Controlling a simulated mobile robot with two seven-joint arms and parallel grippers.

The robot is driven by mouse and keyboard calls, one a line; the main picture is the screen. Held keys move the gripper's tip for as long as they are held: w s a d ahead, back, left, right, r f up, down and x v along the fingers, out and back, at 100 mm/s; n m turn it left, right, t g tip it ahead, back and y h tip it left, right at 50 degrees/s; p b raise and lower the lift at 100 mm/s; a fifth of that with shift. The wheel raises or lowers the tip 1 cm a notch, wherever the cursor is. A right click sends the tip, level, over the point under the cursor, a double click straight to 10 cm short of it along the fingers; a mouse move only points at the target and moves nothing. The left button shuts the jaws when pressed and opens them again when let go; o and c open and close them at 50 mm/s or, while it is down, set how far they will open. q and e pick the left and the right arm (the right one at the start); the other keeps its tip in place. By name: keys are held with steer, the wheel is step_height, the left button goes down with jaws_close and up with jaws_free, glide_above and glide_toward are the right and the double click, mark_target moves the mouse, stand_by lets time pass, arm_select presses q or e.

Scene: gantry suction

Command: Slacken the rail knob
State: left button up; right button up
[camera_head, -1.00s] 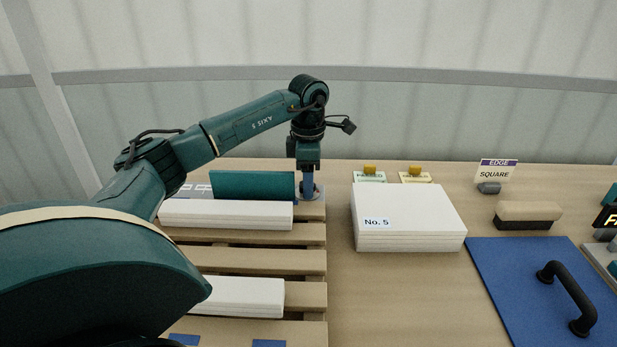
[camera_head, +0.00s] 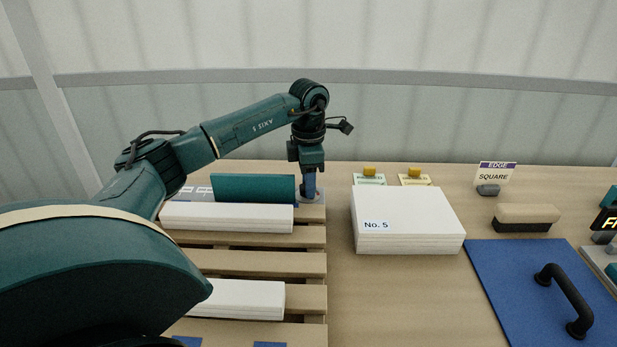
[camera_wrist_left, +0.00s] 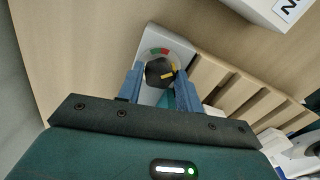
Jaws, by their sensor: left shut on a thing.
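The rail knob (camera_wrist_left: 160,72) is a dark round knob with a yellow mark, on a light grey plate with a red and green arc around it. In the left wrist view it sits between the two blue fingers of my left gripper (camera_wrist_left: 161,84), which is shut on it. In the head view my left gripper (camera_head: 309,190) points straight down at the far right corner of the slatted pallet, by the end of the teal rail (camera_head: 252,188). The fingers hide the knob there. My right gripper is not in view.
White stacks (camera_head: 226,217) lie on the slatted pallet (camera_head: 300,264). A white stack marked No. 5 (camera_head: 410,212) stands to its right. Further right are an EDGE SQUARE sign (camera_head: 497,173), a brush-like block (camera_head: 526,214) and a blue board (camera_head: 520,262) with a black handle.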

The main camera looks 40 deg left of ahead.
arm_select(q)
steer(key=n+p, duration=0.1)
steer(key=n, duration=0.2)
steer(key=shift+r, duration=0.1)
steer(key=shift+n+p, duration=0.5)
steer(key=shift+n, duration=0.6)
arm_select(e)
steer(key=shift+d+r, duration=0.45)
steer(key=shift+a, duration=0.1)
arm_select(q)
steer(key=o, duration=1)
